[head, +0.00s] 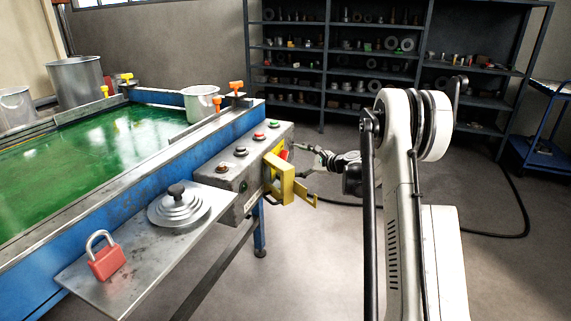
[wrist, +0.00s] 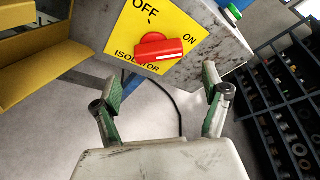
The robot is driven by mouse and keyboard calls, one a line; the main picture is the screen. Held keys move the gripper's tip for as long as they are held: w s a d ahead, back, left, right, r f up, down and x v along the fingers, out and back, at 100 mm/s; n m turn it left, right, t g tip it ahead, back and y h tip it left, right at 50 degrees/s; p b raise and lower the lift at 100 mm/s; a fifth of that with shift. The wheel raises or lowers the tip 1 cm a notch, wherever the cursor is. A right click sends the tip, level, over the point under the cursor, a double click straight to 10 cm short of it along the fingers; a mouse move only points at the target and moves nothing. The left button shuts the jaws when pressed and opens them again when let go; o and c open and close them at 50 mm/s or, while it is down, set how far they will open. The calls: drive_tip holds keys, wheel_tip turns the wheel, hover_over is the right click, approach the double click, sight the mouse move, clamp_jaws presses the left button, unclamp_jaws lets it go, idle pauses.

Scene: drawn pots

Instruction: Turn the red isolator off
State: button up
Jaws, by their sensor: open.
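The red isolator (head: 284,155) is on the end of the grey control box (head: 232,180). In the wrist view the isolator handle (wrist: 160,50) sits on a yellow plate (wrist: 185,20) marked OFF, ON and ISOLATOR. The handle lies roughly level in that picture, its right end near ON and away from OFF. My gripper (wrist: 163,90) is open and empty, its two green-padded fingers apart below the handle in the picture. In the head view my gripper (head: 312,157) is just right of the isolator. I see no contact with the handle.
A yellow cover (head: 285,178) stands open beside the isolator; it fills the left of the wrist view (wrist: 35,65). A red padlock (head: 107,263) and a stepped metal disc (head: 178,208) rest on the metal shelf (head: 125,290). Dark shelving (head: 325,70) stands behind.

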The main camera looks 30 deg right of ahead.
sight(286, 160)
drive_tip(key=b+x, duration=0.1)
drive_tip(key=x, duration=0.6)
drive_tip(key=c, duration=1.2)
